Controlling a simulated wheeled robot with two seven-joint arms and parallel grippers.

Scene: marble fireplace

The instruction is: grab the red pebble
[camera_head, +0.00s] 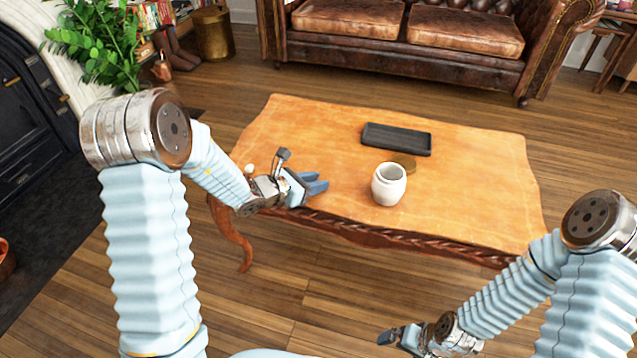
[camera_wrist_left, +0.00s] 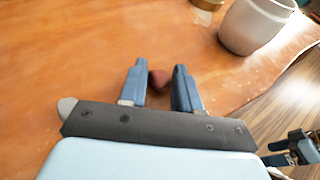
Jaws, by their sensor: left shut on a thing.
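The red pebble (camera_wrist_left: 158,79) is a small dark red lump between the blue fingers of my left gripper (camera_wrist_left: 160,82) in the left wrist view. This gripper is shut on it, low over the wooden table (camera_head: 460,190). In the head view my left gripper (camera_head: 317,183) is near the table's front left edge, and the pebble is hidden there. My right gripper (camera_head: 388,337) is low in front of the table, away from the pebble; its jaw opening is unclear.
A white jar (camera_head: 388,186) stands to the right of my left gripper and also shows in the left wrist view (camera_wrist_left: 250,28). Behind it are a round brass-coloured thing (camera_head: 405,161) and a black tray (camera_head: 396,139). The table's right side is clear. A leather sofa (camera_head: 400,45) stands behind.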

